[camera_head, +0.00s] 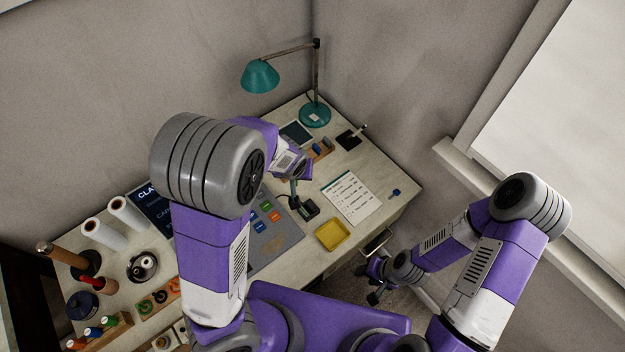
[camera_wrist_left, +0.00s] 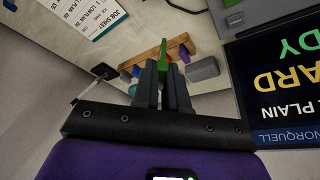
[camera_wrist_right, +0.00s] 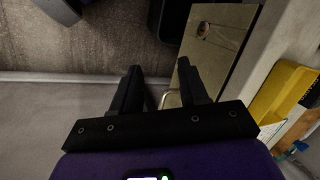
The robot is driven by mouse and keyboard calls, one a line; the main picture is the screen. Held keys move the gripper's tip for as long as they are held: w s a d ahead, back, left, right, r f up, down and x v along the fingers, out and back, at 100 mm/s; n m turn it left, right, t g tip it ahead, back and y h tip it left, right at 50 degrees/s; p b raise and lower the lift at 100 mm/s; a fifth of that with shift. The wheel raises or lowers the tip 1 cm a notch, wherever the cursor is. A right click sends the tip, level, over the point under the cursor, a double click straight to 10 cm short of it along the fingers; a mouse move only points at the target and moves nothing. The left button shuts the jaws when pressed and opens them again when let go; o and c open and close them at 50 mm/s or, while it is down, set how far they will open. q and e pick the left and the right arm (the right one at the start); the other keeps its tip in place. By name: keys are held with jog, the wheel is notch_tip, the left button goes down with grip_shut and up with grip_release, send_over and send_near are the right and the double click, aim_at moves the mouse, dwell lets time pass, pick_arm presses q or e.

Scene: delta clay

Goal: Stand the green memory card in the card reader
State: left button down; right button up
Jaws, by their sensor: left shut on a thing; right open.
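My left gripper (camera_wrist_left: 168,75) is shut on the green memory card (camera_wrist_left: 181,45), which sticks out past the fingertips in the left wrist view. In the head view the left gripper (camera_head: 293,182) is over the desk, partly hidden by my own arm. A dark block (camera_head: 308,209), which looks like the card reader, stands just below and right of it; the gap between them is hard to judge. My right gripper (camera_head: 374,282) is open and empty, low beside the desk's front edge; its parted fingers show in the right wrist view (camera_wrist_right: 160,88).
A yellow tray (camera_head: 332,235) and a white job sheet (camera_head: 352,198) lie right of the dark block. A wooden rack (camera_head: 322,152), a screen (camera_head: 297,133) and a teal lamp (camera_head: 314,115) stand behind.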

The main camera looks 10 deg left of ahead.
pick_arm(q)
jog(key=s+d+f+n+y+p, duration=0.2)
jog(key=d+n+p, duration=0.1)
jog(key=n, duration=0.1)
jog(key=n+g+b, duration=0.2)
jog(key=n, duration=0.3)
send_over(310, 205)
jog(key=s, duration=0.2)
jog(key=shift+y, duration=0.4)
jog(key=shift+w+d+f, duration=0.1)
jog(key=shift+w+f, duration=0.05)
jog(key=shift+f, duration=1.5)
jog(key=shift+w+f, duration=0.1)
jog(key=shift+f, duration=1.55)
pick_arm(e)
jog(key=shift+s+r, duration=0.25)
jog(key=shift+r, duration=0.25)
jog(key=shift+s+r, duration=0.25)
jog(key=shift+r, duration=0.25)
pick_arm(q)
jog(key=shift+f, duration=0.25)
pick_arm(e)
jog(key=shift+f, duration=0.1)
pick_arm(q)
jog(key=shift+f+b, duration=0.55)
jog(key=shift+f, duration=0.2)
pick_arm(e)
jog(key=shift+f, duration=0.6)
